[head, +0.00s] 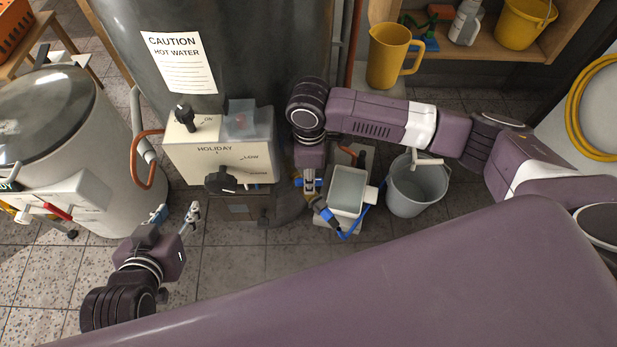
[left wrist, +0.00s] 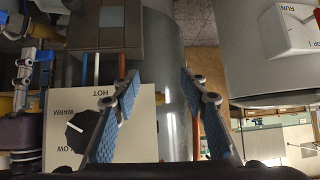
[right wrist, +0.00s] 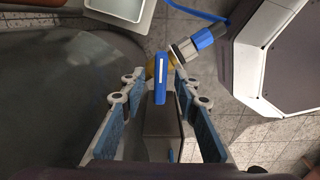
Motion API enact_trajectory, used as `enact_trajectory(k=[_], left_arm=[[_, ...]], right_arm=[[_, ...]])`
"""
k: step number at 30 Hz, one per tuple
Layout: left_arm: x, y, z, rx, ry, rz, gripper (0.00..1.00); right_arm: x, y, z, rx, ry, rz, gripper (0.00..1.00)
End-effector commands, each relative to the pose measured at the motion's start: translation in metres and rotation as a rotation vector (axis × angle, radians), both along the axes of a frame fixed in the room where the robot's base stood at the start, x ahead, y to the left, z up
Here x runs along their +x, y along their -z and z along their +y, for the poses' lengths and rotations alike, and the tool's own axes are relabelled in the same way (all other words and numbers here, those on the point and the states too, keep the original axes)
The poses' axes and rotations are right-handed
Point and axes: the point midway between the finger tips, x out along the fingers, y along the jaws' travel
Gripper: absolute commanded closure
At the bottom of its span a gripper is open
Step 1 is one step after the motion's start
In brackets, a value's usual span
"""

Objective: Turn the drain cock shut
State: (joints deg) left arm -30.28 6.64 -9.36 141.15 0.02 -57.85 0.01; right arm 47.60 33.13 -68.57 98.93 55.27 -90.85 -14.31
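The drain cock shows in the right wrist view as a blue lever handle (right wrist: 160,80) on a brass-coloured body, with a grey and blue hose coupling (right wrist: 195,44) beside it. My right gripper (right wrist: 159,88) is open, with one finger on each side of the handle. Gaps show between the fingers and the handle. In the head view my right gripper (head: 311,184) points down beside the heater, largely hiding the cock. My left gripper (head: 177,212) is open and empty left of the control box; its spread fingers also show in the left wrist view (left wrist: 160,88).
The cream control box (head: 220,160) with black dials sits on the dark tank (head: 230,50). A blue hose (head: 352,232) runs by a pale rectangular container (head: 348,190). A grey bucket (head: 418,190) stands right of it. A steel washtub (head: 50,110) stands left. Tiled floor is clear in front.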

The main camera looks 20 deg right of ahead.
Motion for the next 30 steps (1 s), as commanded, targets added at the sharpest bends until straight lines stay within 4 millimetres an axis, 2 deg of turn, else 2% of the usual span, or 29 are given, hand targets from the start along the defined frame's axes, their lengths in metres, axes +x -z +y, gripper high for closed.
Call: enact_trajectory(k=[14,30], left_arm=[[-0.034,0.025,0.013,0.041,-0.015,0.182,0.60],[-0.082,0.046,0.029,0.088,-0.032,0.396,0.60]], right_arm=[[0.000,-0.008,0.000,0.000,0.000,0.000,0.71],[0.000,-0.017,0.000,0.000,0.000,0.000,0.71]])
